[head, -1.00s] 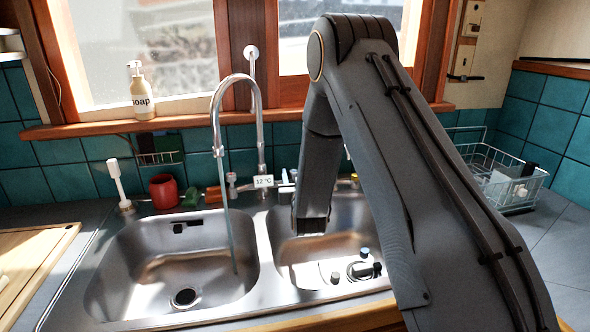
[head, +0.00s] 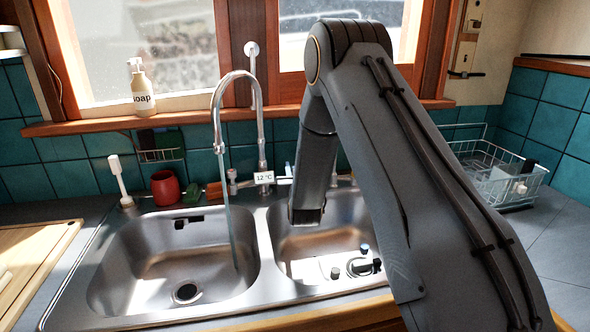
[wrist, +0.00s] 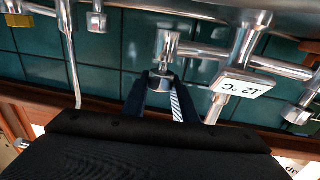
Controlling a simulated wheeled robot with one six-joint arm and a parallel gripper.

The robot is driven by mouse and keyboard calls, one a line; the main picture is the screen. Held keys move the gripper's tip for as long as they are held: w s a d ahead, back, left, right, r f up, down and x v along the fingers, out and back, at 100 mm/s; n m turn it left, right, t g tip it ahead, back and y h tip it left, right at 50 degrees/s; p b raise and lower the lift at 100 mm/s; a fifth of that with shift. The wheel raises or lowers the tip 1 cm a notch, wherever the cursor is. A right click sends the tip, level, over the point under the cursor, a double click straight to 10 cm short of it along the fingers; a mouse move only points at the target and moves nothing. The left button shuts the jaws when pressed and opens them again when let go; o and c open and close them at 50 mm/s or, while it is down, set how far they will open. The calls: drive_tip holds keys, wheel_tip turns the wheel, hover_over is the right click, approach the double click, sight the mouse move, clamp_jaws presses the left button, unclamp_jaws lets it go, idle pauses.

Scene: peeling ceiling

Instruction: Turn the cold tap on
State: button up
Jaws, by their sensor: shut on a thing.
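The mixer tap stands behind the double sink, with its tall curved spout (head: 259,125) over the left basin. A thin water stream (head: 230,225) falls from the spout into that basin. A label (head: 264,178) on the tap reads 12 °C; it shows upside down in the wrist view (wrist: 243,84). One tap handle (head: 232,181) is visible left of the label. My gripper (wrist: 162,84) is shut on the other tap handle (wrist: 168,48), with its dark fingers either side of the knob. In the head view, my arm hides this hold.
A soap bottle (head: 141,90) stands on the window sill. A red cup (head: 165,187) and a white brush (head: 119,180) are behind the left basin. A wire rack (head: 510,190) is at right. Small items lie at the right basin's front (head: 362,265).

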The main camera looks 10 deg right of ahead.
drive_tip(key=m+g+h+b, duration=0.1)
drive_tip(key=m+h+b, duration=0.1)
drive_tip(key=m+h, duration=0.1)
drive_tip(key=shift+w+a+h, duration=0.1)
drive_tip(key=shift+h, duration=0.7)
drive_tip(key=shift+r+m+g+h+b, duration=0.1)
drive_tip(key=shift+m+g+h+b, duration=0.5)
drive_tip(key=shift+h, duration=0.3)
drive_tip(key=o, duration=1)
drive_tip(key=shift+o, duration=0.2)
